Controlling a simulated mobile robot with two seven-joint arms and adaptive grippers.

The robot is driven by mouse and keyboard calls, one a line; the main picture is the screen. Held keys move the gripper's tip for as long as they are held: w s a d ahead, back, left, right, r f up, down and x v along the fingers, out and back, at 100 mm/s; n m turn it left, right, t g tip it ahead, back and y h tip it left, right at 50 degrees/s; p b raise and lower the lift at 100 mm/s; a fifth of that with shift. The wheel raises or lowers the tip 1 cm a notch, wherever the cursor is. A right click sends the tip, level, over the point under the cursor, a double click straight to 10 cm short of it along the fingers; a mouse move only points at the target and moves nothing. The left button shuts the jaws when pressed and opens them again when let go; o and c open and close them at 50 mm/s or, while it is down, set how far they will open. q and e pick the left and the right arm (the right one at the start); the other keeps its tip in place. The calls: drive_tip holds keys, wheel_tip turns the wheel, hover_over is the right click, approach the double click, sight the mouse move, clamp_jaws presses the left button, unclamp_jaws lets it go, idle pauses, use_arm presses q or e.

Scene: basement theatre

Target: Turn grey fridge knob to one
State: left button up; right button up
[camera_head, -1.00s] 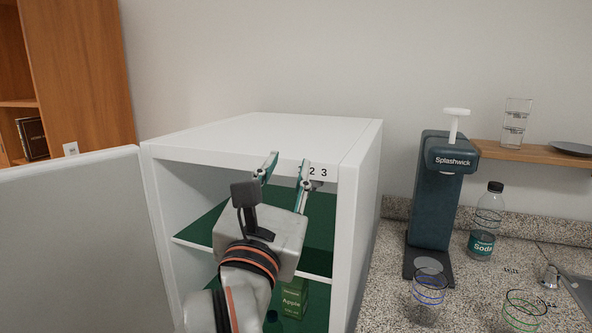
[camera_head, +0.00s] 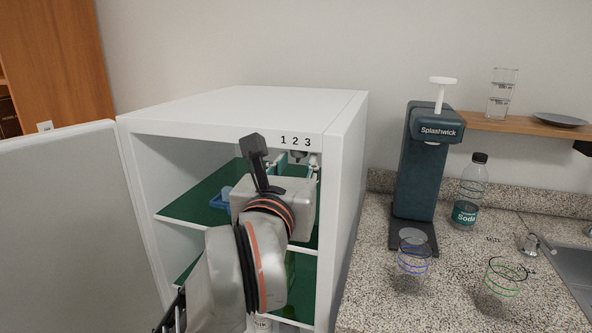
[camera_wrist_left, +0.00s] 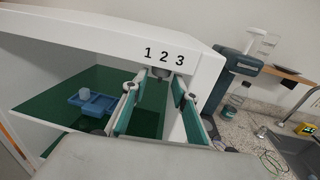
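The fridge (camera_head: 240,108) is a white cabinet with its door (camera_head: 70,200) swung open to the left. The digits 1 2 3 are printed on its upper front edge. The small grey knob (camera_head: 298,157) sits under that edge, below the digits; it also shows in the left wrist view (camera_wrist_left: 160,72). My left gripper (camera_head: 297,163) is at the knob, with its teal fingers open and apart on either side of it in the left wrist view (camera_wrist_left: 160,80). I cannot tell whether they touch it or which digit it points to. My right gripper is out of view.
Green shelves inside the fridge hold a blue tray (camera_wrist_left: 97,104). On the granite counter to the right stand a Splashwick dispenser (camera_head: 417,180), a soda bottle (camera_head: 467,200) and glasses (camera_head: 413,258). The fridge's right wall is close to my gripper.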

use_arm(q)
drive_tip(key=shift+w+r, duration=0.1)
drive_tip(key=shift+w, duration=0.05)
clamp_jaws()
drive_tip(key=shift+a+m+g+h+b, duration=0.25)
drive_tip(key=shift+m+h+b, duration=0.45)
drive_tip(key=shift+h, duration=0.5)
unclamp_jaws()
drive_tip(key=v, duration=0.7)
